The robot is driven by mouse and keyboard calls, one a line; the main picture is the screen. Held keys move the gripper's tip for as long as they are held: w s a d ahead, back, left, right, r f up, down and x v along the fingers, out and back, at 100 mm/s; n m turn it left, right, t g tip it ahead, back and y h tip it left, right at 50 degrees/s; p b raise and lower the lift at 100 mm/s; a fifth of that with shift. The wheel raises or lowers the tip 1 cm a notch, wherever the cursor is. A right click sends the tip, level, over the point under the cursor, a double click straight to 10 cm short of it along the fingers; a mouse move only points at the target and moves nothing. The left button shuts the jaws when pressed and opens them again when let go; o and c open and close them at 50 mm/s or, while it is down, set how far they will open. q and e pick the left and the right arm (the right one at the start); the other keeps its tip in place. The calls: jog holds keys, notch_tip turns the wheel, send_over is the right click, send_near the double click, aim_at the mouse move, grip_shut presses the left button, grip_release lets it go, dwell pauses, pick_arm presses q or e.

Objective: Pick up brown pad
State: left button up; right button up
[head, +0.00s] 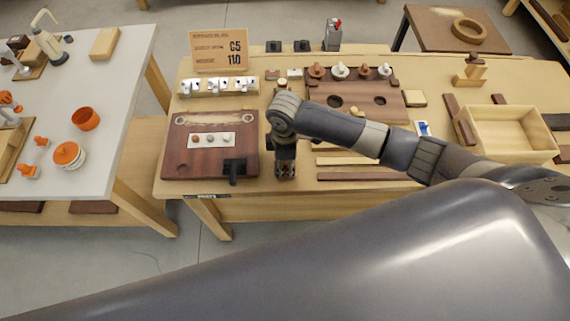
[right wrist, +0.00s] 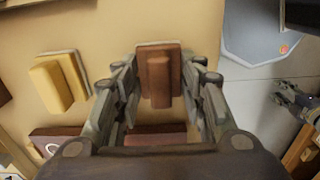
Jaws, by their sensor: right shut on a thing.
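The brown pad (right wrist: 158,78) shows in the right wrist view as a small flat piece with a raised brown grip on top, over pale wood. My right gripper (right wrist: 162,92) has a finger on each side of it and is shut on it. In the head view my right gripper (head: 285,170) points down near the front edge of the bench, right of a dark brown board. The pad itself cannot be made out there. Whether it touches the wood is unclear. My left gripper is not in the head view.
A yellow pad (right wrist: 60,80) lies left of the brown one in the right wrist view. The brown board (head: 200,170) holds a white strip and a black clamp (head: 235,168). An open wooden box (head: 510,135) stands at the right. A gap separates the white table (head: 115,110).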

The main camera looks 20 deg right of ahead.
jog(key=shift+r, duration=0.1)
jog(key=shift+r, duration=0.5)
notch_tip(320, 180, up, 2)
jog(key=shift+w+r+b, duration=0.1)
jog(key=shift+b, duration=0.45)
jog(key=s+a+r+b, duration=0.1)
jog(key=s+a+b, duration=0.1)
jog(key=s+a, duration=0.9)
jog(key=shift+s+r+b, duration=0.35)
jog(key=shift+s, duration=0.05)
jog(key=o, duration=0.4)
jog(key=c, duration=0.6)
